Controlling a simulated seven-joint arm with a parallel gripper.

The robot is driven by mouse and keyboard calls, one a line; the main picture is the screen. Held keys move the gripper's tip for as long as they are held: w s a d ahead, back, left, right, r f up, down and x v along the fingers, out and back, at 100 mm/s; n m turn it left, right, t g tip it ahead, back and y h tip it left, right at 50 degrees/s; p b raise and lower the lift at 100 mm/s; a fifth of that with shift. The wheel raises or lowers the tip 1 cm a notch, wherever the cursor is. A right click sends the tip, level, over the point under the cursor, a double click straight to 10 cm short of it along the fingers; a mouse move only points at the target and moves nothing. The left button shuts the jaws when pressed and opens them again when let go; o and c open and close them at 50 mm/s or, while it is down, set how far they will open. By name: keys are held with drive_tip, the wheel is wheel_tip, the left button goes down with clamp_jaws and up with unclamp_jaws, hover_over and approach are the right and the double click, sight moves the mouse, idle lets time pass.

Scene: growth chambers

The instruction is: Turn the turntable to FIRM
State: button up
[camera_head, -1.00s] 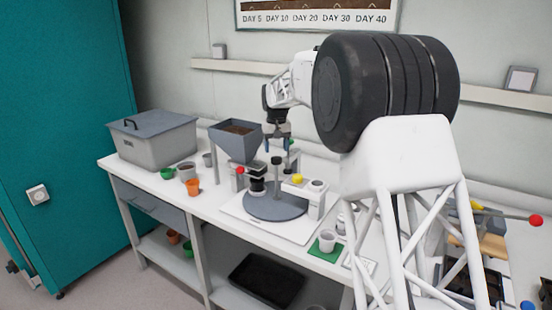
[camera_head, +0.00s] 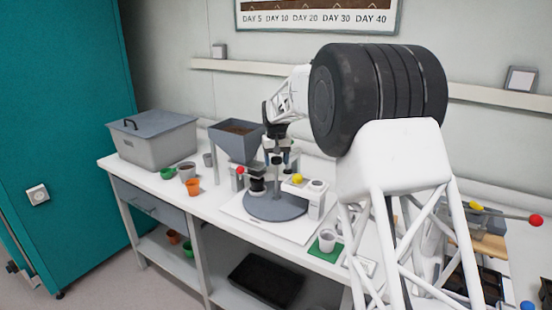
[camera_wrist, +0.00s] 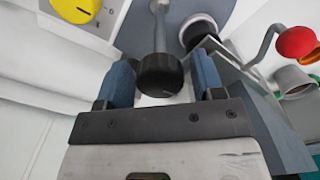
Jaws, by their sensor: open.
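The turntable (camera_head: 272,207) is a round grey disc on a white base plate on the bench. A post with a black knob (camera_wrist: 160,76) rises from the disc in the wrist view. My gripper (camera_head: 280,160) is above the turntable, in front of the hopper's right side. In the wrist view its two blue fingertips (camera_wrist: 163,82) stand apart on either side of the knob, with visible gaps. A dark pot-like part (camera_wrist: 198,32) shows on the disc. I cannot read a FIRM mark in any view.
A grey hopper (camera_head: 236,140) with a red-knobbed crank (camera_wrist: 296,44) stands close beside the turntable. A white block with a yellow knob (camera_head: 297,179) is at its right. A cup on a green mat (camera_head: 325,250) is in front. Small pots (camera_head: 192,187) stand left.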

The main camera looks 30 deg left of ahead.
drive_tip(key=c, duration=0.6)
drive_tip(key=m, duration=0.4)
drive_tip(key=shift+m, duration=1)
